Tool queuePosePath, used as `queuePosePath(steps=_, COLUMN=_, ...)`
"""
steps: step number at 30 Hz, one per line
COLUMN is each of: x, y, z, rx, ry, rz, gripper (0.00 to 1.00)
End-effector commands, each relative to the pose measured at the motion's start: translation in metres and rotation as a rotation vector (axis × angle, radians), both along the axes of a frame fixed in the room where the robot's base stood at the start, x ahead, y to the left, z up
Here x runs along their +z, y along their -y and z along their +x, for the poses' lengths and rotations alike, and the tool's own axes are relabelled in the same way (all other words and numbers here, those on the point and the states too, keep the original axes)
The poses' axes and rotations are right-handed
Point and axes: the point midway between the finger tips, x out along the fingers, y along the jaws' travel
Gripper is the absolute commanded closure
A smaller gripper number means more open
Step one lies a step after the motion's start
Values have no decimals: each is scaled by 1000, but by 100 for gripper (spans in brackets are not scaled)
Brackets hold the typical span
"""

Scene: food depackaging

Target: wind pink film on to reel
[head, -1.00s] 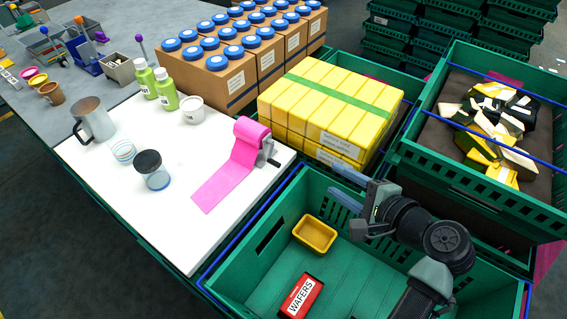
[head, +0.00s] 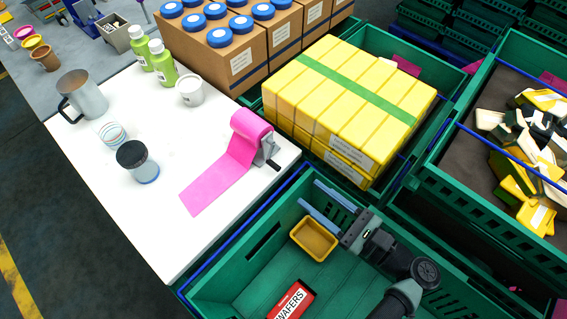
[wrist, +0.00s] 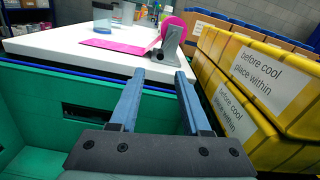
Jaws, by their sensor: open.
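A roll of pink film (head: 251,127) sits on a small grey reel stand (head: 268,148) near the right edge of the white table. A flat strip of the film (head: 214,186) lies unrolled on the tabletop toward the lower left. A dark crank handle (head: 273,165) sticks out on the stand's near right side. In the wrist view the pink roll (wrist: 173,30) and the grey stand (wrist: 170,48) stand beyond my fingertips. My gripper (head: 313,196) is open and empty, over the green crate beside the table, apart from the reel. Its two blue fingers (wrist: 156,95) point toward the table edge.
The green crate (head: 262,250) holds a yellow tray (head: 314,240) and a red WAFERS box (head: 291,301). Stacked yellow packs (head: 350,100) stand close right of the reel. A mug (head: 83,95), jars and green bottles (head: 162,62) are on the table (head: 130,220).

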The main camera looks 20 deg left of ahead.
Motion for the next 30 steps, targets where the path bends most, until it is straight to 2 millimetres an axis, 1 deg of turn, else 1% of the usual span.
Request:
queuePosePath(steps=1, x=2, y=-12, z=3, rx=5, ry=-1, rz=1, gripper=53)
queuePosePath(steps=6, x=2, y=-46, z=15, rx=6, ry=0, rz=-1, gripper=53)
queuePosePath(steps=12, x=1, y=-75, z=27, rx=3, ry=1, rz=-1, gripper=53)
queuePosePath(steps=18, x=1, y=-88, z=32, rx=1, ry=2, rz=-1, gripper=53)
queuePosePath(steps=26, x=0, y=-89, z=32, rx=0, ry=2, rz=-1, gripper=53)
queuePosePath(steps=28, x=0, y=-89, z=32, rx=0, ry=2, rz=-1, gripper=62)
queuePosePath(steps=30, x=0, y=-88, z=32, rx=0, ry=2, rz=-2, gripper=74)
